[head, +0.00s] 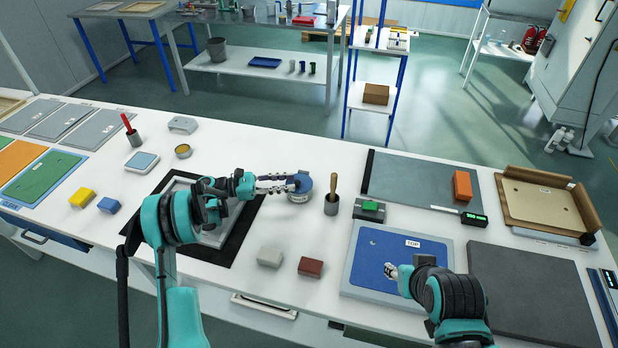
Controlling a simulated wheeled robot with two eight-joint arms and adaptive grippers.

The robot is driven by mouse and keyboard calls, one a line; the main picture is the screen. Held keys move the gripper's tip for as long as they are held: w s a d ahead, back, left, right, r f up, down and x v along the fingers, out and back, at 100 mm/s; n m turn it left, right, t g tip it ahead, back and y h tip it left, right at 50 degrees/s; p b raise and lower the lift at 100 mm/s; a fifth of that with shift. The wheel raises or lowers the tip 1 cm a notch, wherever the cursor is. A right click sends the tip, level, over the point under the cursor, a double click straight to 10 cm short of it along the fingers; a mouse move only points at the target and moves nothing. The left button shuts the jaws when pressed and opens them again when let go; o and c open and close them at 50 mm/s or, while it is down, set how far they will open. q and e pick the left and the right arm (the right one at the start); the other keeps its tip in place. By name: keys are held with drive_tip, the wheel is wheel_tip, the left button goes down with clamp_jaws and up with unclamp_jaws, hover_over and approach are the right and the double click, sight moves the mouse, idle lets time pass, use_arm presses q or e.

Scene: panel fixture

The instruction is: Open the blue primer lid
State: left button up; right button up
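The lid appears to sit on the can. My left gripper (289,184) reaches in from the left with its fingers at the lid's left side. I cannot tell whether they touch or grip it, as the fingers partly cover the lid. My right gripper (390,271) is low over the blue panel marked TOP (372,257), away from the can. Its finger opening is too small to judge.
A grey cup with a wooden-handled tool (332,205) stands close to the can's right. A grey block (270,256) and a brown block (310,266) lie in front. A green block (371,206) on a grey base is further right. Bare bench lies behind the can.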

sight(309, 185)
use_arm(q)
drive_tip(key=d+b, duration=0.1)
drive_tip(key=d, duration=0.2)
drive_tip(key=w+d+b, duration=0.1)
drive_tip(key=d, duration=0.2)
drive_tip(key=shift+w+d+f, duration=0.15)
drive_tip(key=shift+d, duration=0.2)
drive_tip(key=shift+w+d, duration=0.1)
drive_tip(key=shift+d, duration=0.35)
clamp_jaws()
